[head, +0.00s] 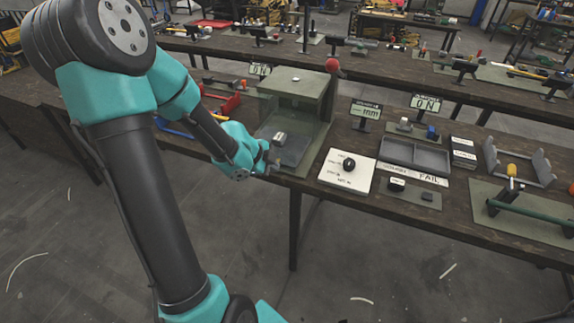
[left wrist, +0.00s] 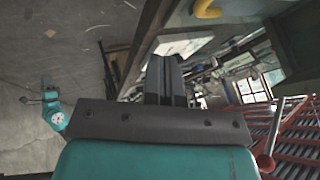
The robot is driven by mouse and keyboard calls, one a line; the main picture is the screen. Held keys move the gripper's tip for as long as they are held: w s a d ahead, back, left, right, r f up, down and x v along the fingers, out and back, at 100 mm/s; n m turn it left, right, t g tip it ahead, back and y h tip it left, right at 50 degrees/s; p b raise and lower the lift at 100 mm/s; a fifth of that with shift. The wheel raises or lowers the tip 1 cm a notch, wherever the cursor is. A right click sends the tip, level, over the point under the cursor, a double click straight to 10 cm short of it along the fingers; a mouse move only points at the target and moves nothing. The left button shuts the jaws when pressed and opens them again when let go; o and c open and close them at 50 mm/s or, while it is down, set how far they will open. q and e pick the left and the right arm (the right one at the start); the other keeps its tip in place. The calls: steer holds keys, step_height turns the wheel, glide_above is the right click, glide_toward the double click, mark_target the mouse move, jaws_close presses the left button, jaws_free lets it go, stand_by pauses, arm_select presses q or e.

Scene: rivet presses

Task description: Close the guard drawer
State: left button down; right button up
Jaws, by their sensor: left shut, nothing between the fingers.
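The press with the green guard housing (head: 303,84) stands on the bench near the head view's middle. A dark flat drawer (head: 291,152) sticks out at its front, with a small light block (head: 280,138) on it. My left gripper (head: 272,163) is at the drawer's front left corner, close to its front edge; I cannot tell whether it touches. In the left wrist view its fingers (left wrist: 166,80) are together and empty. A yellow curved handle (left wrist: 207,9) shows at the top of that view. My right gripper is not in view.
A white panel with a black knob (head: 349,164) lies right of the press. Beyond it are a grey divided tray (head: 413,155) and a FAIL label (head: 428,177). A red ball knob (head: 332,65) stands by the housing. The floor in front is open.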

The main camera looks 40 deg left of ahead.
mark_target(294, 169)
arm_select(q)
steer(key=shift+w+f, duration=0.8)
steer(key=shift+w, duration=0.4)
steer(key=shift+w+f, duration=0.75)
steer(key=shift+w, duration=0.4)
steer(key=shift+w+f, duration=0.8)
steer(key=shift+w, duration=0.4)
